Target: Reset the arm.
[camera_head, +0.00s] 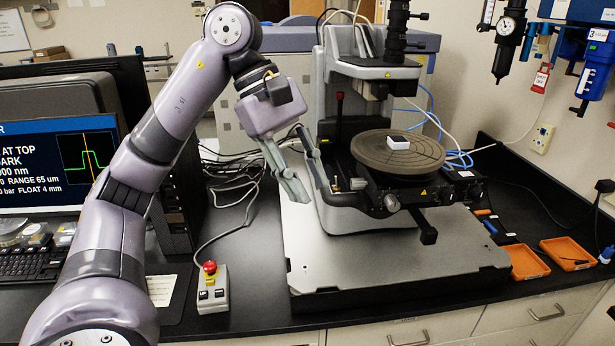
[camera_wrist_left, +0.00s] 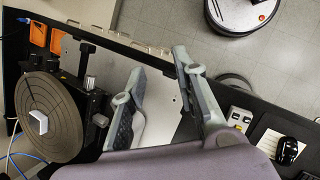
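The stylus profiler (camera_head: 350,75) stands on a grey base plate (camera_head: 400,255). Its round dark stage (camera_head: 375,160) carries a small white block (camera_head: 398,142); the stage (camera_wrist_left: 50,95) and block (camera_wrist_left: 38,121) also show in the left wrist view. A dark lever with a red tip (camera_head: 340,97) stands upright left of the stage. My left gripper (camera_head: 314,190) is open and empty, pointing down just left of the stage, above the plate; its spread fingers show in the left wrist view (camera_wrist_left: 158,60). I cannot tell whether it touches anything. My right gripper is not in view.
A control box with a red button (camera_head: 210,267) lies on the black bench to the left. A monitor (camera_head: 60,165) reads partly "AT TOP" and "FLOAT 4 mm". Orange trays (camera_head: 525,262) lie at right. Loose cables (camera_head: 235,190) run behind my left arm.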

